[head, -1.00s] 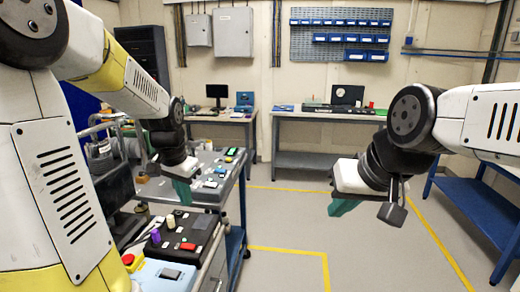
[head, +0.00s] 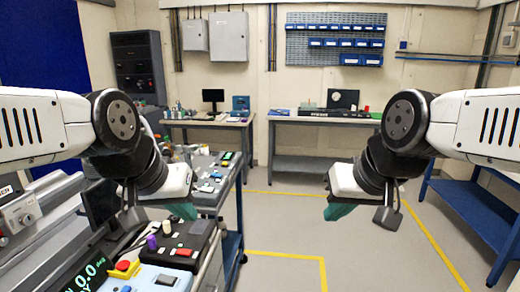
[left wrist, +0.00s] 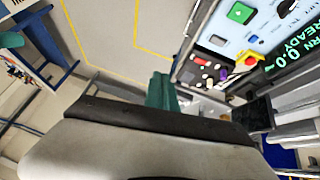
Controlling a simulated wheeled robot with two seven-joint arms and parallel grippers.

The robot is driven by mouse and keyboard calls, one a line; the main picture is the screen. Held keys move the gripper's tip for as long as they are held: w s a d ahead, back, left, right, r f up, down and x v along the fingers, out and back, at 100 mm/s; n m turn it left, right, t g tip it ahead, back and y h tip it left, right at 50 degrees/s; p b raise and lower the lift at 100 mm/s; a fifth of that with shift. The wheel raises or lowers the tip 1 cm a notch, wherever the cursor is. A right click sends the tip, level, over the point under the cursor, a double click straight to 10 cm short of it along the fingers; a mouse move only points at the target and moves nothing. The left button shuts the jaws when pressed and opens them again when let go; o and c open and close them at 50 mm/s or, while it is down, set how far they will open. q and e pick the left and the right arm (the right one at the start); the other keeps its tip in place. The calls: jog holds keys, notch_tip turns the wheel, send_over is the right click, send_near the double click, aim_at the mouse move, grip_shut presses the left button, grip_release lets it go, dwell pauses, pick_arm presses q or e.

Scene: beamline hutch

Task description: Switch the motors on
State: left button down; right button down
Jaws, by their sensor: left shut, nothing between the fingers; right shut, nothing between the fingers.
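A light-blue control panel (head: 148,274) stands at the lower left of the head view. It has a red stop button on a yellow base (head: 124,267) and a dark rectangular part (head: 166,280). In the left wrist view the panel (left wrist: 225,30) shows a green square button (left wrist: 240,13), the yellow base (left wrist: 251,60) and a dark display (left wrist: 296,48) with green text, "0.0" and "READY". Small labels are unreadable. My left gripper (head: 182,210) is shut and empty, above and behind the panel, apart from it. My right gripper (head: 340,211) is shut and empty over open floor.
A black box (head: 190,241) with a purple knob, a cream knob and a red button stands behind the panel. A cart (head: 232,190) with small items is beyond it. Blue benches (head: 480,205) stand at right. The middle floor is clear.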

pick_arm(q)
jog(key=m+g+y, duration=0.1)
jog(key=g+y, duration=0.1)
jog(key=g, duration=0.4)
send_over(188, 252)
notch_tip(188, 252, down, 16)
jog(key=shift+a+r, duration=0.15)
notch_tip(188, 252, down, 14)
